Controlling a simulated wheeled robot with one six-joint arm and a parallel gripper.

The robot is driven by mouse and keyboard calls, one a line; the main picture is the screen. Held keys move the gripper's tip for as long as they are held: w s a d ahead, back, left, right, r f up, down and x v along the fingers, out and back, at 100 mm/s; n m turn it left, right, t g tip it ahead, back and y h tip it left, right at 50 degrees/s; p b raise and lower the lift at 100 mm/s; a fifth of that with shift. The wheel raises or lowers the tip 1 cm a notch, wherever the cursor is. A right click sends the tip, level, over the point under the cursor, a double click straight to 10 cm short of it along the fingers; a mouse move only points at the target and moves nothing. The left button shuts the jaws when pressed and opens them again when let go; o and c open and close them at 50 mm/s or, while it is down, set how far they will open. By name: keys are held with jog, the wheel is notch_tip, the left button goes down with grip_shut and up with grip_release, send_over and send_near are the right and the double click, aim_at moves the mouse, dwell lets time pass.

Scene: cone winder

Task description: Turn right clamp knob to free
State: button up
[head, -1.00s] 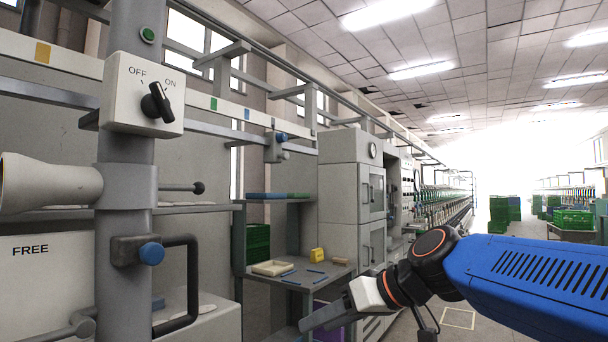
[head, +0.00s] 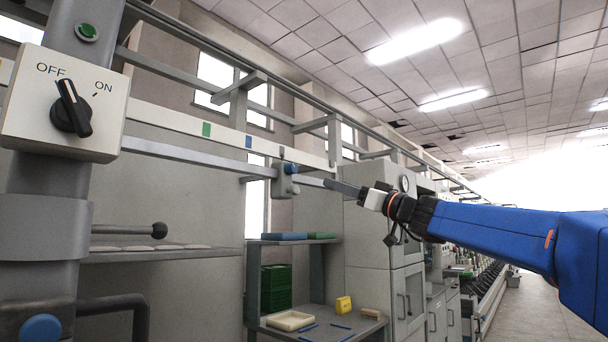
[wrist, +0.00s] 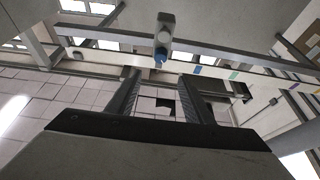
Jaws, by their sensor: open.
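The right clamp (head: 284,181) is a small grey block on the long rail, with a blue knob (head: 291,168) on it. In the wrist view the clamp's grey body (wrist: 165,32) and blue knob (wrist: 160,55) lie straight ahead, roughly centred between the fingers and beyond their tips. My gripper (head: 329,184) is just right of the clamp in the head view, its fingers pointing left toward it. In the wrist view my gripper (wrist: 159,76) is open with nothing between its fingers. The knob appears apart from the fingers. Its turn position cannot be read.
A switch box (head: 65,100) marked OFF and ON is on the grey column at left, its black lever leaning toward OFF. Another blue knob (head: 41,328) is low on that column. The rail (head: 180,120) runs behind the clamp. A shelf (head: 290,322) with trays stands below.

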aim_at(295, 170)
jog(key=x, duration=1.6)
jog(key=shift+w+a, duration=0.15)
jog(key=shift+a, duration=0.2)
jog(key=c, duration=1)
